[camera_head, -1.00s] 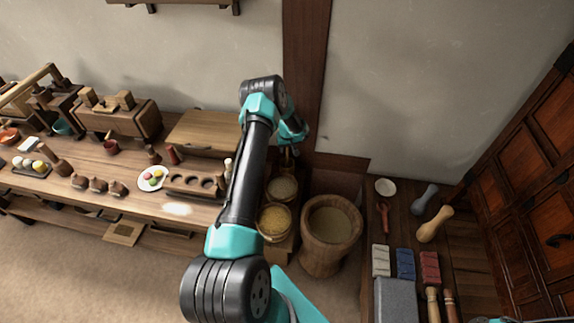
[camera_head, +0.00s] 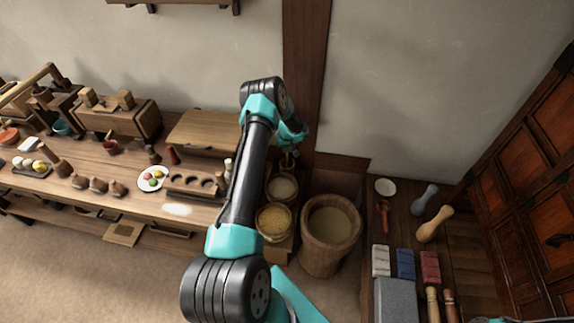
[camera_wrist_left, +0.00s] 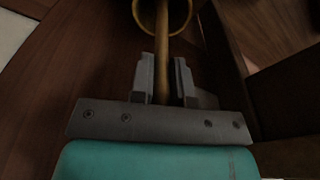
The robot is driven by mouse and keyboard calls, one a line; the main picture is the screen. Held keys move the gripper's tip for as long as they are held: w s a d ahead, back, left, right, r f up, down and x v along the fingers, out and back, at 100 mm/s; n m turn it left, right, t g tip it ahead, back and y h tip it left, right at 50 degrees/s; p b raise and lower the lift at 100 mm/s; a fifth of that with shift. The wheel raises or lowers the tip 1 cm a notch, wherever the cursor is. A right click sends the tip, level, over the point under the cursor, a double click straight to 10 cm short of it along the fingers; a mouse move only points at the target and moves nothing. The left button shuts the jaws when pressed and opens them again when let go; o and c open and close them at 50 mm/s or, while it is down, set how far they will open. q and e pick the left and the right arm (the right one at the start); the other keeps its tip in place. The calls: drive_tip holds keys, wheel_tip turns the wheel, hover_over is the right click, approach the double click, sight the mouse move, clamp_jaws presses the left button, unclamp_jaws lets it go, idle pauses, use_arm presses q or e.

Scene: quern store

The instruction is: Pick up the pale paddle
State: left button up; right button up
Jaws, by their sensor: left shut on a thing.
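My left gripper (camera_wrist_left: 163,80) is shut on a thin tan-brown handle (camera_wrist_left: 162,48) in the left wrist view. The handle runs away from me towards a round yellow rim (camera_wrist_left: 140,20), cut off by the top edge; I cannot tell whether the two are joined. In the head view my left gripper (camera_head: 288,160) is small and partly hidden, above the bins by the dark post. I cannot tell whether the held thing is the pale paddle. A pale, waisted wooden piece (camera_head: 434,225) lies on the right-hand shelf, away from the gripper. My right gripper is out of view.
Below my left gripper are a pale-filled bin (camera_head: 282,188), a yellow-grain bin (camera_head: 273,222) and a large wooden mortar (camera_head: 330,225). A long bench (camera_head: 115,170) with bowls and boxes stands left. The dark post (camera_head: 306,80) and wall are close behind.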

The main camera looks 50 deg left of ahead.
use_arm(q)
clamp_jaws()
wheel_tip(320, 180, up, 18)
idle(0.5)
drive_tip(key=shift+d, duration=0.1)
idle(0.3)
